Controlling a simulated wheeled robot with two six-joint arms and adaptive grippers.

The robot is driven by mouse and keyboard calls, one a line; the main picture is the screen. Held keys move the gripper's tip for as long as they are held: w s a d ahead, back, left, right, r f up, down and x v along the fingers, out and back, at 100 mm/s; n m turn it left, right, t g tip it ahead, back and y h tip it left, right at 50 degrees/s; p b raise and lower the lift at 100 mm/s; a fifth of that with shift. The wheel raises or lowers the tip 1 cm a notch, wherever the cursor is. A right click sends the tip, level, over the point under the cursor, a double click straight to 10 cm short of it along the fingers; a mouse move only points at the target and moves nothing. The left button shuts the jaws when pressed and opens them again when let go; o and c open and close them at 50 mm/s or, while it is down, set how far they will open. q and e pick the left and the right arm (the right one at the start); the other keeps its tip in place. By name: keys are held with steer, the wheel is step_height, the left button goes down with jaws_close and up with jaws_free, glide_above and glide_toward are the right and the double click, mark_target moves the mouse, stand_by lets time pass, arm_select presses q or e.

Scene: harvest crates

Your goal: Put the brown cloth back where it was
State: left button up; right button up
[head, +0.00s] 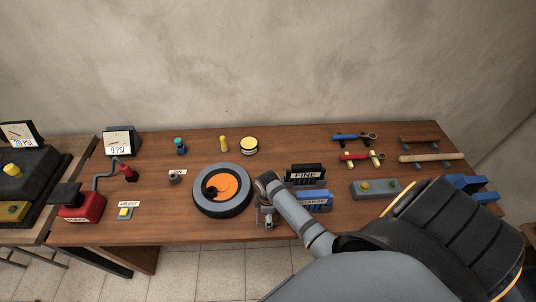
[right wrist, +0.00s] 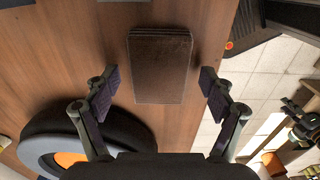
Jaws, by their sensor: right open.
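The brown cloth (right wrist: 160,70) is a folded, dark brown rectangle lying flat on the wooden table, seen in the right wrist view. My right gripper (right wrist: 159,78) is open above it, with one finger on each side of the cloth and nothing held. In the head view my right gripper (head: 266,216) is over the front of the table, just right of the wheel. I cannot make out the cloth in the head view, where my arm and gripper cover that area. My left gripper is in neither view.
A grey wheel with an orange hub (head: 232,206) is close to the gripper. Black FINE (head: 306,170) and blue (head: 319,199) bins stand to the right. A red pump (head: 82,207) and tools (head: 354,137) lie farther off. The table's front edge (head: 190,242) is near.

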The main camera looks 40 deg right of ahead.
steer(key=shift+r, duration=0.3)
step_height(320, 180, up, 4)
steer(key=shift+f+b, duration=0.25)
steer(key=shift+b, duration=0.2)
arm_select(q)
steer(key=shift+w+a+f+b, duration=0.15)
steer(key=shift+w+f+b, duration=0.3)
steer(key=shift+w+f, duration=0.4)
arm_select(e)
step_height(320, 180, up, 8)
